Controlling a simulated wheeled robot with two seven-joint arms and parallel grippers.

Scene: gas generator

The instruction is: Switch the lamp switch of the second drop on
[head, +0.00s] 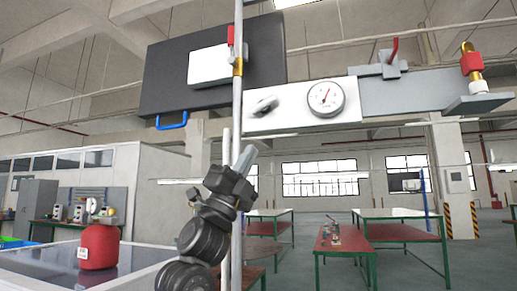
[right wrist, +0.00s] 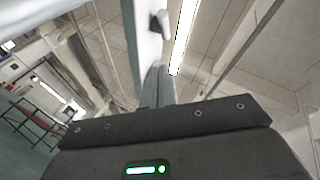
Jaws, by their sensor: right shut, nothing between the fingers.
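A white panel (head: 290,118) stands in front of me in the head view. A small grey switch-like knob (head: 264,104) sits on its left part; I cannot tell whether it is on or off. What looks like the same knob (right wrist: 161,22) shows near the top of the right wrist view. My right gripper (head: 246,158) points up just below the panel, its fingers shut and empty. In the right wrist view its fingertips (right wrist: 158,78) are below the knob and appear apart from it. My left gripper is not in view.
A round gauge (head: 326,98) sits on the panel right of the knob. A vertical grey pipe (head: 237,150) runs beside my right gripper. Red-handled valves (head: 393,50) and a dark case (head: 165,85) are nearby. A red canister (head: 99,246) stands lower left.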

